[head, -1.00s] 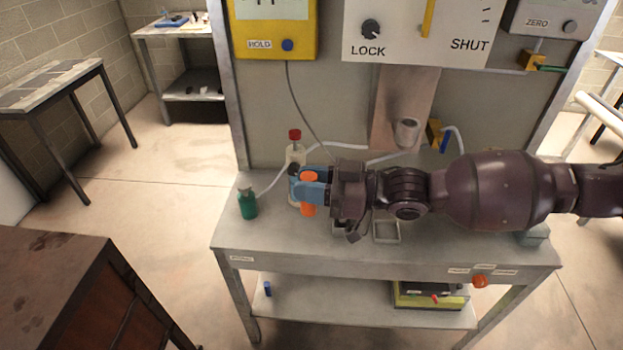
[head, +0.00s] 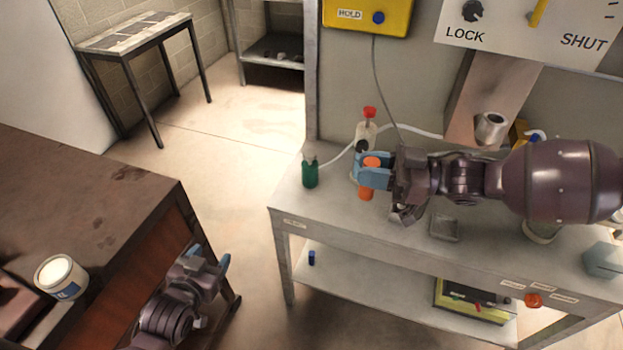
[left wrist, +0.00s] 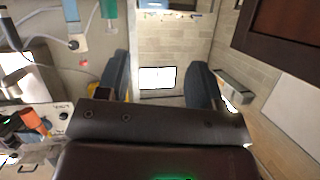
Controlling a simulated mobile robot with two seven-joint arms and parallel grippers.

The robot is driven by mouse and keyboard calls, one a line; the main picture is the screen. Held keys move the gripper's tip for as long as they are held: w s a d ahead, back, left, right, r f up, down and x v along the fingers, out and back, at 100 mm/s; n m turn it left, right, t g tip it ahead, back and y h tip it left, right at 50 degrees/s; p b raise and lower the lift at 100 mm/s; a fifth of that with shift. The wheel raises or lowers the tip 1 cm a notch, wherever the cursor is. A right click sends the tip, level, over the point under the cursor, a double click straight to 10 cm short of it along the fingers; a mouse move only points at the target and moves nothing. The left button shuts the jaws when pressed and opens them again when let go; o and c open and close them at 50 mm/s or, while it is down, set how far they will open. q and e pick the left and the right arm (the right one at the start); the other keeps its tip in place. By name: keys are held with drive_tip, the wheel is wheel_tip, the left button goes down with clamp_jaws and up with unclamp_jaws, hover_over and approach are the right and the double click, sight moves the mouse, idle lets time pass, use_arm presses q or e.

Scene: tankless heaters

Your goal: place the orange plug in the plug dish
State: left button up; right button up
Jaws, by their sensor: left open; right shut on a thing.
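The orange plug (head: 366,191) is in my right gripper (head: 372,172), whose blue fingers are shut around its middle. Orange shows above and below the fingers, in front of a pale bottle with a red cap. A small square grey dish (head: 445,227), which may be the plug dish, lies on the bench right of the gripper and looks empty. My left gripper (head: 208,262) is low at the lower left, apart from the bench. In the left wrist view its two dark fingers (left wrist: 158,88) stand wide apart with nothing between them.
The grey bench (head: 330,225) also holds a green bottle (head: 310,174) at its left end and the red-capped bottle (head: 366,132). A metal cup (head: 491,128) is at the back. A brown cabinet (head: 85,200) with a white can (head: 61,277) stands left. Floor lies between.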

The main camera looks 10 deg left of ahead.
sight(360, 188)
use_arm(q)
drive_tip(key=w+d+r+m+h, duration=0.1)
drive_tip(key=w+d+r+h, duration=0.1)
drive_tip(key=w+d+r, duration=0.3)
drive_tip(key=w+d+r+m+h, duration=0.2)
drive_tip(key=w+d+r+h, duration=0.1)
drive_tip(key=r, duration=0.5)
drive_tip(key=w+d+r+m+h, duration=0.1)
drive_tip(key=w+d+r+h, duration=0.1)
drive_tip(key=w+d+r, duration=0.3)
drive_tip(key=s+d+r+m+g+h, duration=0.4)
drive_tip(key=s+d+m+g, duration=0.3)
drive_tip(key=s+d+g, duration=0.15)
drive_tip(key=x, duration=1)
drive_tip(key=shift+w+d+f, duration=0.15)
drive_tip(key=shift+d+f, duration=0.1)
drive_tip(key=shift+d, duration=0.05)
drive_tip(key=c, duration=0.9)
drive_tip(key=o, duration=0.9)
